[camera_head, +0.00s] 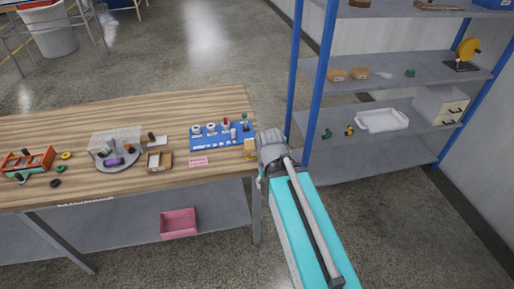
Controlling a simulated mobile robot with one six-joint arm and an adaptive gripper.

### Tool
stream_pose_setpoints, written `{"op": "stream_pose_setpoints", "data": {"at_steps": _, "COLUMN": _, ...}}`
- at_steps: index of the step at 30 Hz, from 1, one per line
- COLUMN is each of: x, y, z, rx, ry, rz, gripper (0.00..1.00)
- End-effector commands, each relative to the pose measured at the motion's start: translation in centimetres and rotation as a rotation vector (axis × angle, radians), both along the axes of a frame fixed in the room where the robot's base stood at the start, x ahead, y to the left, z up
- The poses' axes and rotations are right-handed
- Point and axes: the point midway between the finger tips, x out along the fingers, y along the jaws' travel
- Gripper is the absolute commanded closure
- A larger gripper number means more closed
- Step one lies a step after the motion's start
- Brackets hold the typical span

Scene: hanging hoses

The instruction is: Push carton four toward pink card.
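A small tan carton (250,149) stands at the right end of the wooden table, at the front right corner of a blue tray. I cannot read a number on it, so I cannot tell if it is carton four. My gripper (262,143) is just right of it and hides part of it. I cannot tell whether they touch or whether the fingers are open. A pink card (198,161) lies flat on the table in front of the blue tray, left of the carton.
Left are a small brown box (159,168), a round grey plate (130,161) with items and an orange rack (38,161). A blue-posted shelf (340,145) stands right. The tabletop between carton and card looks clear.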

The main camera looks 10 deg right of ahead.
Motion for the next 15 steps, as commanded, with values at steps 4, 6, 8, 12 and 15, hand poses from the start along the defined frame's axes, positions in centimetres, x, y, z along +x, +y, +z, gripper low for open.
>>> {"op": "stream_pose_setpoints", "data": {"at_steps": 4, "x": 1.0, "y": -0.2, "z": 0.1, "rx": 0.0, "ry": 0.0, "rz": -0.043, "gripper": 0.74}}
{"op": "stream_pose_setpoints", "data": {"at_steps": 6, "x": 1.9, "y": -0.4, "z": 0.1, "rx": 0.0, "ry": 0.0, "rz": -0.086, "gripper": 0.87}}
{"op": "stream_pose_setpoints", "data": {"at_steps": 8, "x": 2.9, "y": -0.7, "z": 0.2, "rx": 0.0, "ry": 0.0, "rz": -0.137, "gripper": 0.98}}
{"op": "stream_pose_setpoints", "data": {"at_steps": 12, "x": 6.1, "y": -1.7, "z": 0.4, "rx": 0.0, "ry": 0.0, "rz": -0.307, "gripper": 1.0}}
{"op": "stream_pose_setpoints", "data": {"at_steps": 15, "x": 8.7, "y": -2.6, "z": 0.5, "rx": 0.0, "ry": 0.0, "rz": -0.456, "gripper": 1.0}}
